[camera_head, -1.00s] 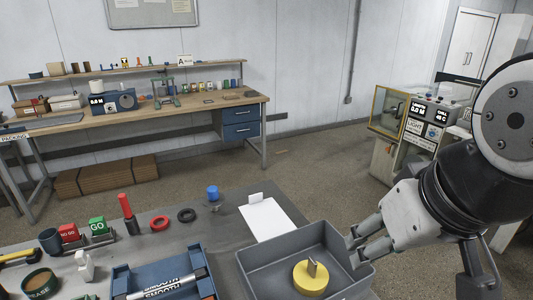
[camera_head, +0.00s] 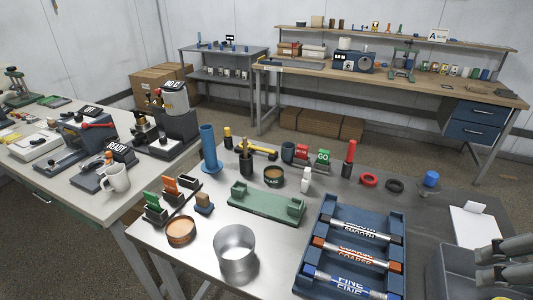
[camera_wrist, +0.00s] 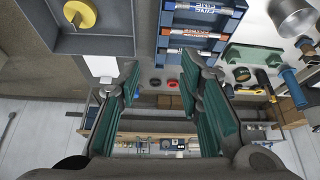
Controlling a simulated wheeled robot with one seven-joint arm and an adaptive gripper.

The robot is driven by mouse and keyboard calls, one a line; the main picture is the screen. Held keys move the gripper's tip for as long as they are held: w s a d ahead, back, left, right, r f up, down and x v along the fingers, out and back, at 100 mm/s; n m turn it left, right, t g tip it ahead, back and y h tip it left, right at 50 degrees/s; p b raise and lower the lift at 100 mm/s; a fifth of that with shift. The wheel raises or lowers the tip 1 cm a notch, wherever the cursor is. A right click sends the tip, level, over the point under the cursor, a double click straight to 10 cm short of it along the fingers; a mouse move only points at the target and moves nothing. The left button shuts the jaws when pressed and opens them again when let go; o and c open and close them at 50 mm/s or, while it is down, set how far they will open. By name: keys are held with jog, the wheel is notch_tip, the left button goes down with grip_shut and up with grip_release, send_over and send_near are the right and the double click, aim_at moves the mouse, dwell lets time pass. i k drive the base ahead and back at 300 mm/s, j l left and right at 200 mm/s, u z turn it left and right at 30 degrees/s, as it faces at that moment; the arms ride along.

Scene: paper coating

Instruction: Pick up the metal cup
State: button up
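The metal cup (camera_head: 236,252) is a shiny silver, open-topped cylinder. It stands upright near the front edge of the grey workbench (camera_head: 193,252). In the wrist view the metal cup (camera_wrist: 294,16) is cut off by the upper right edge. My gripper (camera_head: 480,266) shows at the right edge of the head view, over the grey bin and well to the right of the cup. In the wrist view my gripper (camera_wrist: 160,85) is open, with nothing between its green-padded fingers.
A blue rack (camera_head: 352,210) with labelled rollers stands between cup and gripper. A green cradle (camera_head: 266,203) lies behind the cup, and a round brown-topped tin (camera_head: 181,231) stands left. A tall blue cylinder (camera_head: 209,147) stands farther back. The grey bin (camera_head: 450,268) is at right.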

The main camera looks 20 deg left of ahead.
aim_at(234, 245)
jog(key=u, duration=1.2)
jog(key=j+z, duration=0.15)
jog(key=j, duration=1.3)
jog(key=j+z, duration=0.15)
jog(key=j, duration=1.3)
